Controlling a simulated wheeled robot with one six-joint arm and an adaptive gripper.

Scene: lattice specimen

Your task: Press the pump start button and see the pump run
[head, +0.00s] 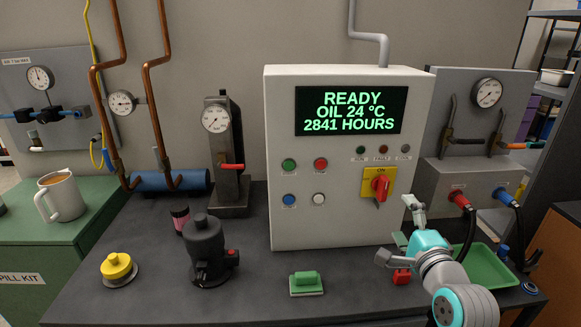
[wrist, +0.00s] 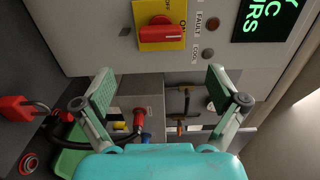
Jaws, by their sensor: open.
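The control cabinet (head: 345,225) stands upright on the bench. Its screen (head: 350,111) reads READY, OIL 24 °C, 2841 HOURS. Below are a green button (head: 289,165), a red button (head: 320,164), a blue button (head: 289,200) and a white button (head: 319,199); their labels are too small to read. The lamps (head: 381,149) under the screen look dark. A red rotary switch (head: 381,184) on a yellow plate also shows in the wrist view (wrist: 162,34). My gripper (head: 408,222) is open and empty, right of and below the switch, apart from the buttons; its fingers show in the wrist view (wrist: 160,76).
A dark pump-like unit (head: 207,250), a yellow knob (head: 117,267) and a green block (head: 306,282) lie on the bench front. A red padlock (head: 402,276) and green tray (head: 490,268) are by my arm. Hoses (head: 468,225) hang at right.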

